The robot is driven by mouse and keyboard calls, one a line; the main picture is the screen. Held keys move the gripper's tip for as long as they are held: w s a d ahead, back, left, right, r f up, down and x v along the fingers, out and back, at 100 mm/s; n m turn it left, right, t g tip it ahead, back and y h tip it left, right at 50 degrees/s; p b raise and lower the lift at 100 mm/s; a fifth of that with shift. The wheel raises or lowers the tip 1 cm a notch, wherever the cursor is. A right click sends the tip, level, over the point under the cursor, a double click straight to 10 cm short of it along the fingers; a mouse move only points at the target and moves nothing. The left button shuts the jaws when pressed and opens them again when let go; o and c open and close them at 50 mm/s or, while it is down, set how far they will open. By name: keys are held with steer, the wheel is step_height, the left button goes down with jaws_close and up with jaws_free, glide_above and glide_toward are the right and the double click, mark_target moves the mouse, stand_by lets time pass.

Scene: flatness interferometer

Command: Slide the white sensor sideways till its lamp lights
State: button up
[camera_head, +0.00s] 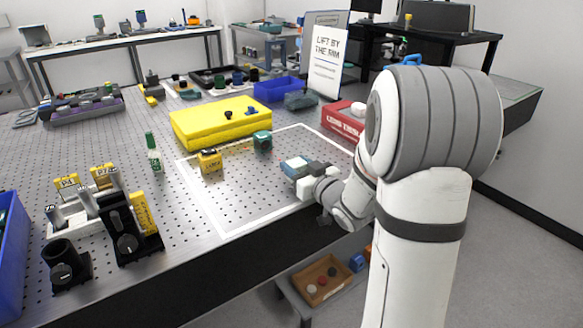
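A small block with a white side and pale blue top (296,164) sits on the perforated table inside a white outlined area; it looks like the white sensor. No lit lamp can be made out on it. My gripper (306,181) reaches in from the right and is right at the block. The fingers are too small and overlapped to tell whether they touch it, or are open or shut. A yellow block (210,161) and a dark teal block (262,141) stand in the same outlined area, left of and behind the white block.
A large yellow case (205,125) lies behind the area, with a red box (343,115) and a sign (327,58) to the right. Black mounts (125,235) stand at the front left.

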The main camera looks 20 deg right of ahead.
mark_target(301, 169)
steer(key=o, duration=0.6)
steer(key=shift+c, duration=0.2)
steer(key=shift+s, duration=0.1)
steer(key=v, duration=0.7)
steer(key=shift+s+d, duration=0.15)
steer(key=shift+s, duration=0.15)
